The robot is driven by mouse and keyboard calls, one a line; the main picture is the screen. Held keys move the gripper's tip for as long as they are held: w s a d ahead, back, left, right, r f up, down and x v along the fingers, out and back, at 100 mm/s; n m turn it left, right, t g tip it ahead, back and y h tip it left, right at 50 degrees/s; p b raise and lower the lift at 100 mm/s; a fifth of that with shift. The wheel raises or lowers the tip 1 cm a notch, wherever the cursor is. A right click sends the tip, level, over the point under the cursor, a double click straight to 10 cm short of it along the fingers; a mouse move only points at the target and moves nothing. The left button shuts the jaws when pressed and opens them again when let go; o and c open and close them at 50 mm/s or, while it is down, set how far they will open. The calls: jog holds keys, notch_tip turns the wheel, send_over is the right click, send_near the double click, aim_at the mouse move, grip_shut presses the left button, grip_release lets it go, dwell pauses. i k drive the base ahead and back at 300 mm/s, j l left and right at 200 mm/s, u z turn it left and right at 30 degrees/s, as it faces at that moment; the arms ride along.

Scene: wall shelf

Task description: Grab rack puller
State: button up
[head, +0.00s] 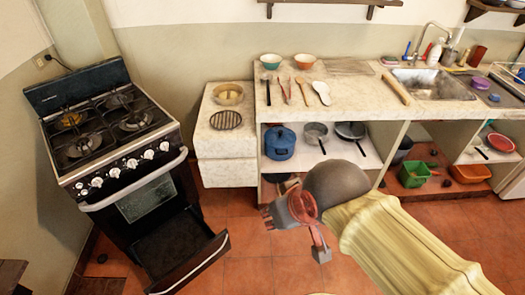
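I cannot pick out a rack puller for certain. Long utensils lie side by side on the counter: a thin dark-handled one (268,90), two brown ones, left (285,91) and right (301,90), and a white spoon-shaped one (321,91). My gripper (294,234) hangs over the floor in front of the counter, below and apart from these utensils. Its grey fingers look spread, with a red part between them, and nothing clear is held. My arm hides part of the lower shelf and floor.
A black stove (115,135) stands at left, its lower drawer (185,262) pulled open over the floor. The counter (350,97) holds bowls, a rolling pin (396,89) and a sink (432,84). A blue pot (280,142) and pans sit below. Floor between stove and counter is clear.

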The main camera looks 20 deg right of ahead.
aim_at(406, 102)
jog(key=z, duration=1.7)
jog(key=i, duration=0.55)
jog(key=i+j+z, duration=0.1)
jog(key=i, duration=0.45)
jog(key=i+j+z, duration=0.1)
jog(key=i, duration=0.45)
jog(key=i+j, duration=0.2)
jog(key=i, duration=0.3)
